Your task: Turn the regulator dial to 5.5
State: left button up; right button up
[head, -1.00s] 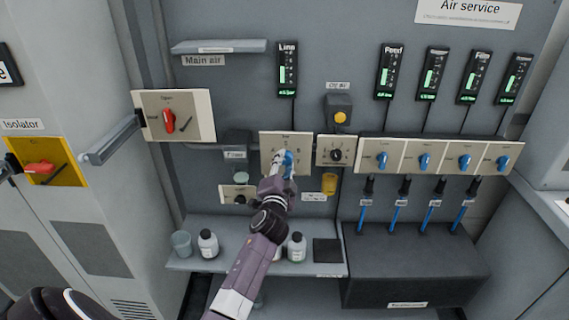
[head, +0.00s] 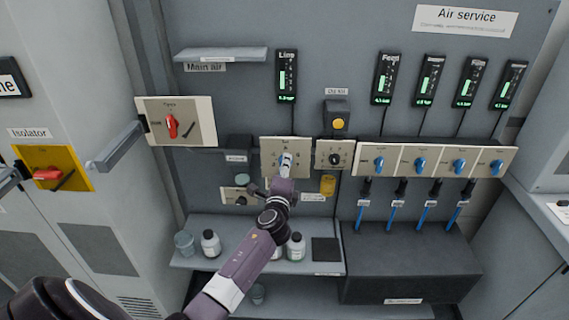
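The regulator dial's cream panel (head: 267,158) is in the middle of the wall, below the Line gauge (head: 287,78). A pale and blue knob shape shows at its centre, partly covered by my gripper. My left gripper (head: 285,168) is in front of this dial, reaching up from below. Its fingers are small and overlap the knob, so I cannot tell whether they grip it. The dial's pointer setting and the gauge's number are too small to read. My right gripper is not in view.
A small black-knob panel (head: 335,155) adjoins on the right, beneath a yellow button (head: 338,124). A row of blue knobs (head: 420,165) lies farther right. The red Main air switch (head: 171,127) is left. A shelf (head: 220,262) with bottles is below.

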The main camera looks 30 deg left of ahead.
pick_arm(q)
jog(key=shift+m+p, duration=0.5)
jog(key=shift+m, duration=0.6)
jog(key=o, duration=1.1)
jog(key=shift+o, duration=0.2)
jog(key=v, duration=1.2)
jog(key=shift+d, duration=0.1)
